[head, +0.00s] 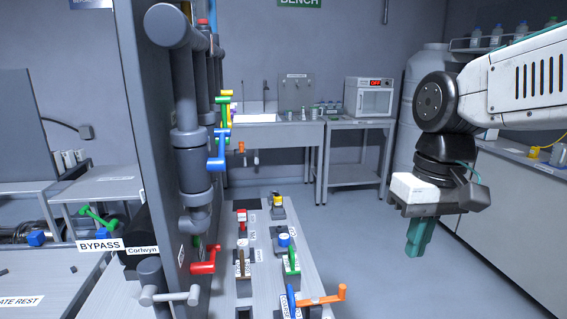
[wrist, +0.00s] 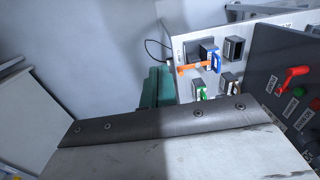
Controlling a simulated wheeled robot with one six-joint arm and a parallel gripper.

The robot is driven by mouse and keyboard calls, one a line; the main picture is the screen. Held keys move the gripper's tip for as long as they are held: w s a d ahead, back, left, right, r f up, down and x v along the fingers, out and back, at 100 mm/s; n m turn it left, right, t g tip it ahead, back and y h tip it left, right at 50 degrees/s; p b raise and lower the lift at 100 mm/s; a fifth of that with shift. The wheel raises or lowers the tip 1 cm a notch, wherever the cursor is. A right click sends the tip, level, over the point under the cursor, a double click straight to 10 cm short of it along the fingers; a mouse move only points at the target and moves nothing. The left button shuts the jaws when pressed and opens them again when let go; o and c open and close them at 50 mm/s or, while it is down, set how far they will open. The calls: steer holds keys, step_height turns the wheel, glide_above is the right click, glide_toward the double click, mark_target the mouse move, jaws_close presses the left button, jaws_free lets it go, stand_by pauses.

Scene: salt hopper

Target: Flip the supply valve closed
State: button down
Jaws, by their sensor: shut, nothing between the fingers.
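Several lever handles are in the head view; I cannot read which one is the supply valve. A red lever (head: 205,263) sits low by the grey pipe, a blue lever (head: 217,152) higher on it. A grey-white lever (head: 170,296) is at the bottom. An orange lever (head: 328,298) and a blue lever (head: 291,301) stand at the bench's near end. A green lever (head: 97,217) is by the "BYPASS" label. In the wrist view, a red lever (wrist: 293,77) sits on a dark panel. My gripper (head: 414,254), with teal fingers (wrist: 157,88), is shut and empty, right of the levers, touching none.
The grey bench (head: 315,270) holds small levers and switches in rows. A tall grey panel (head: 150,120) with pipes (head: 188,100) stands at left. A sink counter and an oven-like box (head: 368,97) are at the back. Floor between bench and right-hand cabinet (head: 510,195) is clear.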

steer(key=s+d+f+m+t, duration=0.1)
steer(key=s+d+f, duration=0.2)
steer(key=s, duration=0.3)
steer(key=s+d+f+m, duration=0.1)
steer(key=s+d+f, duration=0.15)
steer(key=s, duration=0.35)
steer(key=w+a+r+n+t+y, duration=0.1)
steer(key=w+a+r+n+y, duration=0.1)
steer(key=w+a+r+n, duration=0.6)
steer(key=w+a+r+n+y, duration=0.2)
steer(key=w+a+r+n, duration=0.2)
steer(key=w+a+r, duration=0.8)
steer(key=w+a+r+n+t+y, duration=0.1)
steer(key=a+r+n+y, duration=0.2)
steer(key=a+r+n, duration=0.6)
steer(key=x, duration=1.1)
steer(key=shift+w, duration=0.1)
